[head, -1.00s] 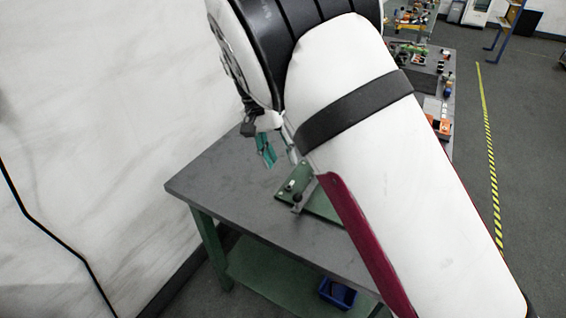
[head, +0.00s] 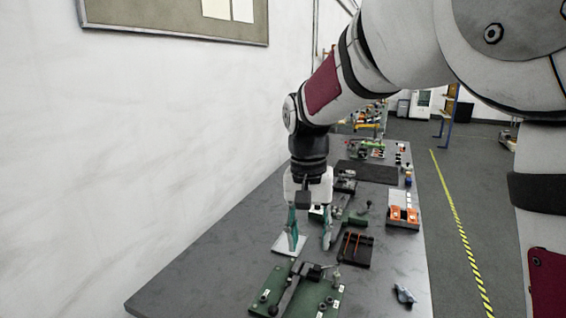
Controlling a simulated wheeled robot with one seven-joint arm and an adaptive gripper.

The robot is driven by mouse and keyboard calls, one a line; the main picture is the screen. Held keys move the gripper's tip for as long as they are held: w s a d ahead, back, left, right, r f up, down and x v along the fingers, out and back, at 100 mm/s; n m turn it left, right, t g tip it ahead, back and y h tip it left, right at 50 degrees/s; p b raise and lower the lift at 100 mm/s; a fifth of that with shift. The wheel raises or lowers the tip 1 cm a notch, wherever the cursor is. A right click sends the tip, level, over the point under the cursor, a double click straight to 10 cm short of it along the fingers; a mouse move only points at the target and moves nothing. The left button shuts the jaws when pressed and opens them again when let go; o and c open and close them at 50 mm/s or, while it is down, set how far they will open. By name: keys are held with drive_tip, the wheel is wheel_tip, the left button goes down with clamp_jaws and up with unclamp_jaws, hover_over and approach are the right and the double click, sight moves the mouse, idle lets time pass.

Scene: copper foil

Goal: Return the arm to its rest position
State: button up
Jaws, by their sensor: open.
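My gripper (head: 311,242) hangs from my arm in the head view, pointing down over the workbench (head: 192,287). Its two teal fingers are apart, with nothing seen between them. A small white plate (head: 284,247) lies on the bench behind or under the left finger; I cannot tell whether they touch. My arm reaches in from the upper right, bent at the elbow, and hides part of the bench behind it.
A green fixture board (head: 266,284) with a dark lever stands in front of my gripper. A black tray (head: 357,250) is to its right, with an orange-and-white holder (head: 403,211) beyond. The wall (head: 120,150) is left.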

drive_tip(key=s+d+r+n+t+y, duration=0.1)
drive_tip(key=s+d+r+t+y, duration=0.1)
drive_tip(key=s+d+r, duration=0.65)
drive_tip(key=s+d+f+t, duration=0.1)
drive_tip(key=s+d, duration=0.1)
drive_tip(key=s, duration=0.5)
drive_tip(key=s+d+f+n+t+h, duration=0.1)
drive_tip(key=s+d+f+t, duration=0.1)
drive_tip(key=s, duration=0.5)
drive_tip(key=shift+d+t, duration=0.3)
drive_tip(key=shift+d, duration=0.55)
